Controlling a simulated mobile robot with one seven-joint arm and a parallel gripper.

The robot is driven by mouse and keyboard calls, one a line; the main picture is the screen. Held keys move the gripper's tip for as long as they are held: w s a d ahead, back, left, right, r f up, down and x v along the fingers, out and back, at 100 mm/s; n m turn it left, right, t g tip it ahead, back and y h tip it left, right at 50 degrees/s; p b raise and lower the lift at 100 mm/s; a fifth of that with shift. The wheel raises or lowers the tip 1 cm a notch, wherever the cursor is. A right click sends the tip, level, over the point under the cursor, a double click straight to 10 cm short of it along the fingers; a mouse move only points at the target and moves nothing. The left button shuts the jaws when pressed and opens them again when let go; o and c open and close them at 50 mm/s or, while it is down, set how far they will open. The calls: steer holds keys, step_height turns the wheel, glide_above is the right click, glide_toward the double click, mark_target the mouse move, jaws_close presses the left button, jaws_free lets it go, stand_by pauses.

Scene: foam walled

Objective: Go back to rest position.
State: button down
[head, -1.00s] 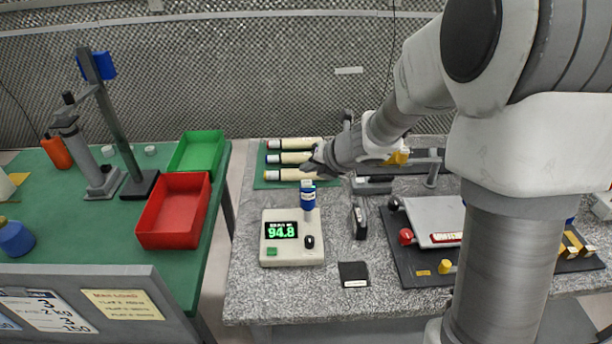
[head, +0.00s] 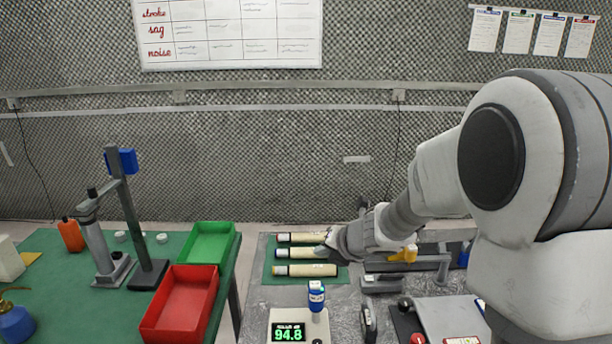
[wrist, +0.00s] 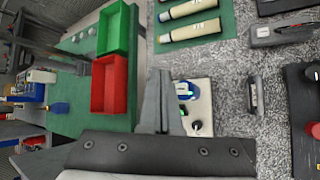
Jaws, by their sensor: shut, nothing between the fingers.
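My gripper (head: 328,250) is at the end of my arm, above the right-hand bench by the cream tubes (head: 306,270) on their green mat. In the wrist view my gripper's fingers (wrist: 160,98) are together with nothing between them. Below them in that view is the pale meter box (wrist: 200,110), partly hidden by the fingers. In the head view the meter (head: 298,328) reads 94.8, and a blue-capped piece (head: 316,296) stands at its top edge. My arm crosses the right side of the head view and hides part of the bench.
A red tray (head: 184,300) and a green tray (head: 210,242) sit on the green table at the left. A gap separates the two tables. A yellow piece (head: 404,254) and a dark fixture lie right of my gripper.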

steer(key=s+d+r+m+t+h, duration=0.2)
steer(key=s+d+r+m+h, duration=0.6)
steer(key=d+r+m, duration=0.75)
steer(key=s+a+f+m+g+y, duration=0.1)
steer(key=s+a+f+m+g, duration=0.1)
steer(key=s+m, duration=0.6)
steer(key=s+a+f+m+g+y, duration=0.2)
steer(key=s+a+m, duration=0.2)
steer(key=s+m, duration=0.5)
steer(key=s, duration=0.4)
steer(key=shift+s+f, duration=0.15)
steer(key=shift+s, duration=0.1)
